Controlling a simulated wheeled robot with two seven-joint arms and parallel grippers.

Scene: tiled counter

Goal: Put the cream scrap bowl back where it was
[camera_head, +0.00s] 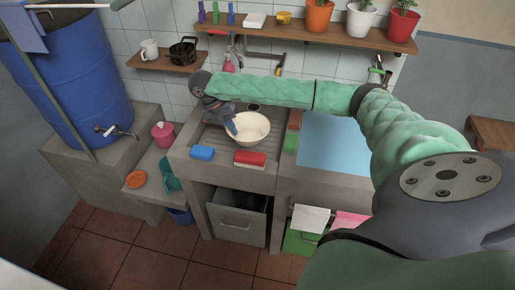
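The cream scrap bowl (254,131) is upright at the ribbed drainboard of the concrete counter, behind the red and blue items. Whether its base touches the board is hard to tell. My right arm, in a green padded sleeve, reaches across from the right. My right gripper (231,125) points down at the bowl's left rim, with a blue-grey finger against or just outside it. The other finger is not clear, so its opening cannot be told. My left gripper is out of view.
A red sponge or brush (250,158) and a blue sponge (202,153) lie along the front edge. A basin of water (335,145) is at right. A blue barrel (70,75) stands at left. A shelf (290,30) with potted plants hangs above.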

